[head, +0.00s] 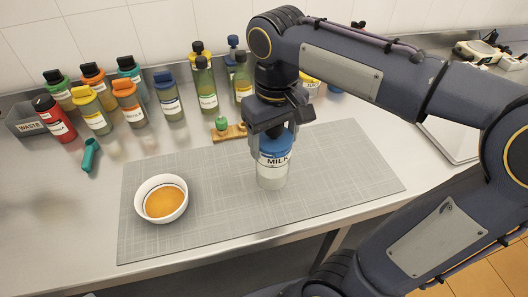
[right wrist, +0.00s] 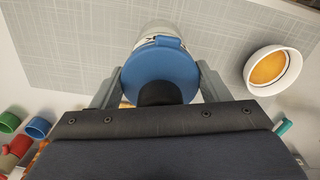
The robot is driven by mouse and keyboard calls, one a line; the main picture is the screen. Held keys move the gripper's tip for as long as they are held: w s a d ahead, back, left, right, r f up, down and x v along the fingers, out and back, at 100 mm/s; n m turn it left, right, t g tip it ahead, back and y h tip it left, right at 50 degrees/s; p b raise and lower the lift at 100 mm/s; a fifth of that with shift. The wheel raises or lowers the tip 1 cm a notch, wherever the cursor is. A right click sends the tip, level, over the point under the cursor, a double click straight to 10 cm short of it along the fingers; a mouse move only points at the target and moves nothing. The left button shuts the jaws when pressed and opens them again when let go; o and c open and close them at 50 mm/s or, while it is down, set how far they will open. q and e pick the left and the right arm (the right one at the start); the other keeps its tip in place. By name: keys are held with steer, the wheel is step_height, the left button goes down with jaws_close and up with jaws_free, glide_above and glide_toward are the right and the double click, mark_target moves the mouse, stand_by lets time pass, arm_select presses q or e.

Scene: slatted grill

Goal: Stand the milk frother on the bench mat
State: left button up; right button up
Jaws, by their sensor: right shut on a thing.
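The milk frother (head: 273,171) is a pale cylinder with a blue lid and a label reading MILK. It looks upright on the grey gridded bench mat (head: 340,165), right of the mat's middle; I cannot tell if its base touches the mat. My right gripper (head: 270,146) comes from above and is shut on the frother near its lid. In the right wrist view the blue lid (right wrist: 160,76) sits between the two fingers (right wrist: 160,85). My left gripper is not in view.
A white bowl of orange liquid (head: 163,200) stands on the mat's left part. Several coloured bottles (head: 125,100) line the back, with a grey WASTE bin (head: 26,120). A wooden block with a green knob (head: 228,132) sits at the mat's back edge. A teal tool (head: 90,154) lies left.

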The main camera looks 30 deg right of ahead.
steer(key=shift+w+a+f, duration=0.3)
steer(key=shift+f, duration=0.2)
steer(key=shift+w+a+f, duration=0.25)
steer(key=shift+a+f, duration=0.05)
steer(key=shift+f, duration=0.2)
steer(key=shift+w+a+f, duration=0.1)
steer(key=shift+f, duration=1.6)
steer(key=shift+f+b, duration=0.2)
steer(key=shift+b, duration=0.1)
steer(key=o, duration=1.7)
steer(key=shift+r, duration=0.15)
